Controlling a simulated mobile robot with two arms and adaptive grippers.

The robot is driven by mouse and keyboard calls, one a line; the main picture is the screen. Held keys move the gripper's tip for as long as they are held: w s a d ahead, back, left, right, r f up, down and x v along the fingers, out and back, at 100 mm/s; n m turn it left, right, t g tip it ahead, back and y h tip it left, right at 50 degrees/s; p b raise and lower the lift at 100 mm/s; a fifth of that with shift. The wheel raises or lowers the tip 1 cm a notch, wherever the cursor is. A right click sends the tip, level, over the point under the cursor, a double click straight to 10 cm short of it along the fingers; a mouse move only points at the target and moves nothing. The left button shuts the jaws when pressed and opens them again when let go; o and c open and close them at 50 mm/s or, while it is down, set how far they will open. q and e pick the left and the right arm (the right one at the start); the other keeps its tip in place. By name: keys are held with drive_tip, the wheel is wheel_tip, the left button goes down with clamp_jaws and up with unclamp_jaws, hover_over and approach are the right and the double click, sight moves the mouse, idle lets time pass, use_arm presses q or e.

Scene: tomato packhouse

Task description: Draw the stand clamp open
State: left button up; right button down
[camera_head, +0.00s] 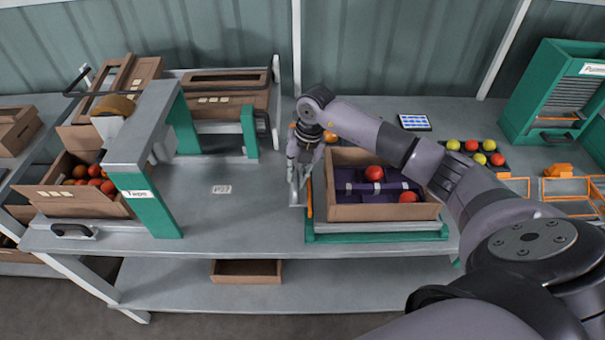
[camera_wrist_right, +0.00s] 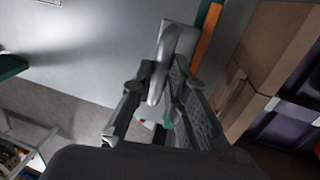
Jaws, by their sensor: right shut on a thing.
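My right gripper (camera_head: 297,172) reaches down at the left side of the green stand (camera_head: 375,238). It is shut on the grey handle of the stand clamp; the wrist view shows the handle (camera_wrist_right: 168,62) between the two fingers (camera_wrist_right: 160,92). An orange strip (camera_head: 309,198) runs between the handle and the carton's left wall and also shows in the wrist view (camera_wrist_right: 207,40). A brown carton (camera_head: 375,212) stands on the stand with a purple insert and red tomatoes in it. The contact between clamp and carton is too small to judge. My left gripper is not in view.
A grey arch (camera_head: 157,120) with green legs stands at left beside a carton (camera_head: 85,203) of tomatoes. A tablet (camera_head: 414,122) and a tray (camera_head: 478,152) of tomatoes lie behind my right arm. The bench (camera_head: 235,225) between arch and stand is mostly clear.

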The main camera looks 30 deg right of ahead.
drive_tip(key=c, duration=1.9)
unclamp_jaws()
drive_tip(key=shift+w+a+r, duration=0.1)
drive_tip(key=shift+a, duration=0.05)
drive_tip(key=shift+c, duration=0.2)
drive_tip(key=shift+o, duration=0.5)
drive_tip(key=shift+a, duration=0.15)
wheel_tip(320, 180, up, 12)
drive_tip(key=s+d, duration=0.1)
drive_tip(key=d, duration=0.1)
drive_tip(key=shift+d, duration=0.15)
drive_tip(key=shift+s+f, duration=0.1)
drive_tip(key=shift+f, duration=0.1)
